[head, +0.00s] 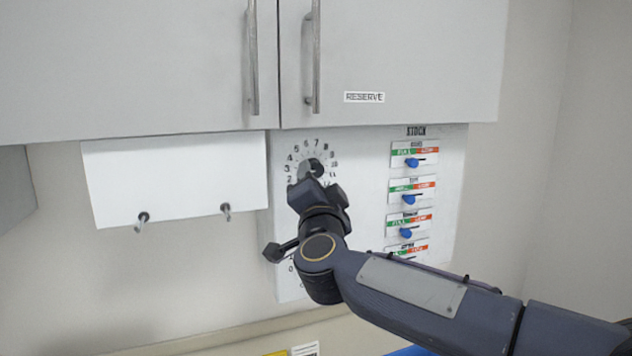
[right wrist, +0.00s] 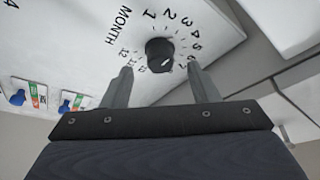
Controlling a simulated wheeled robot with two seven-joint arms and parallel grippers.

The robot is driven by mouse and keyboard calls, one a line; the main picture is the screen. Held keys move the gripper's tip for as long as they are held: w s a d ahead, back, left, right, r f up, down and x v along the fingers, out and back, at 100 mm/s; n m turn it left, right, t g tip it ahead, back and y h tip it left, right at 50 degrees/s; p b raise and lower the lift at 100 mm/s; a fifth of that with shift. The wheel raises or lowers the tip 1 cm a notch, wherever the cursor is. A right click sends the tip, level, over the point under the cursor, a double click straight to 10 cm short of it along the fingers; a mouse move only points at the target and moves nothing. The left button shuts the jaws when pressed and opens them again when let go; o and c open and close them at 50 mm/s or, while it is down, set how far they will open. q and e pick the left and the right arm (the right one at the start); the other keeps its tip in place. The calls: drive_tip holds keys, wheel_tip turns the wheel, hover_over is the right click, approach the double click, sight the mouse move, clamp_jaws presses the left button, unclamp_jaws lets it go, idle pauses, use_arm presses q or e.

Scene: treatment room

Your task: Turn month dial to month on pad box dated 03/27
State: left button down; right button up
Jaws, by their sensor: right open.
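The month dial is a round black knob (right wrist: 160,54) in a ring of printed numbers, with the word MONTH beside it in the right wrist view. In the head view the dial (head: 313,166) shows on the white wall panel, partly behind my gripper. A small pale mark shows on the knob; I cannot tell exactly which number it points at. My right gripper (head: 314,181) is open in front of the dial. In the right wrist view the gripper (right wrist: 160,72) has its fingers either side of the knob, apart from it. No pad box dated 03/27 can be made out. My left gripper is out of view.
The white panel (head: 375,165) also carries a STOCK column of cards with blue sliders (head: 411,162) on the right. Grey cabinets (head: 400,60) with bar handles hang above. A white board (head: 175,180) with two pegs is at left. A yellow-and-white item is cut off below.

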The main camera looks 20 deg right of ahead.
drive_tip(key=b+v, duration=0.1)
drive_tip(key=v, duration=0.4)
idle(0.4)
drive_tip(key=s+a+f+n+g+y, duration=0.1)
drive_tip(key=s+f+n+g+y, duration=0.4)
drive_tip(key=s+f, duration=0.8)
drive_tip(key=s+a+f+n+g+y, duration=0.2)
drive_tip(key=s+f+n+g+y, duration=0.4)
drive_tip(key=s+f, duration=0.7)
wheel_tip(320, 180, down, 9)
drive_tip(key=n+g, duration=0.1)
drive_tip(key=g, duration=0.1)
drive_tip(key=shift+s+a+r+n+g, duration=0.25)
drive_tip(key=shift+s+a+n+g, duration=0.05)
drive_tip(key=shift+a+n, duration=0.1)
